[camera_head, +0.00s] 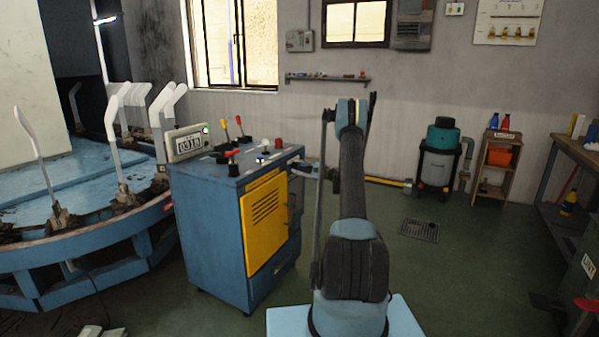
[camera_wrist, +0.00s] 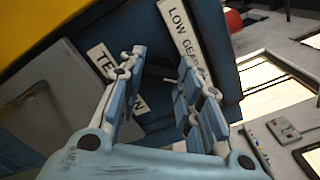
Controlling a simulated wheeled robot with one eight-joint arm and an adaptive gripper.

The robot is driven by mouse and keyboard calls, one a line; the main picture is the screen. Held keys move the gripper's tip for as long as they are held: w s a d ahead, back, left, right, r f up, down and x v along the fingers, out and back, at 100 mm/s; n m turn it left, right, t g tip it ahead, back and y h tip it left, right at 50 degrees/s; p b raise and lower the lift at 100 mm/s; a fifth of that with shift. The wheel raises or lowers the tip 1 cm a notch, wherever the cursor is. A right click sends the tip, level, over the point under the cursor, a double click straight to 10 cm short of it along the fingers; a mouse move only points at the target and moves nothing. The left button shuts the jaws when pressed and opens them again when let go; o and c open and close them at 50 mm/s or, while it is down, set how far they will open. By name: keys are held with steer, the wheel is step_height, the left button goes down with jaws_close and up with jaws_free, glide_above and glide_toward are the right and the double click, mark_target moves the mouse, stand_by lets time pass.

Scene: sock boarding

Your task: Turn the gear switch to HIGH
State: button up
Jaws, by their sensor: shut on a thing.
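In the wrist view, my gripper (camera_wrist: 160,65) has its two blue-grey fingers at the blue cabinet's side panel, beside a white "LOW GEAR" label (camera_wrist: 176,22). It is shut on the gear switch, which is mostly hidden between the fingers; only a thin grey part shows there. The switch's exact angle cannot be told. In the head view, my gripper (camera_head: 308,171) is small, at the right side of the blue cabinet (camera_head: 215,245), and the switch cannot be made out.
A second white label (camera_wrist: 101,58), partly hidden, starts with "TE". A grey panel (camera_wrist: 40,115) lies left of it. The cabinet's top carries a counter display (camera_head: 188,143) and several coloured levers. A round blue table with white sock forms (camera_head: 35,140) stands left.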

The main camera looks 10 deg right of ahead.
steer(key=shift+f+m, duration=0.2)
steer(key=shift+m, duration=0.4)
steer(key=o, duration=1)
steer(key=shift+o, duration=0.2)
steer(key=shift+d, duration=0.1)
steer(key=v, duration=1.1)
steer(key=shift+s+d, duration=0.25)
steer(key=shift+d, duration=0.05)
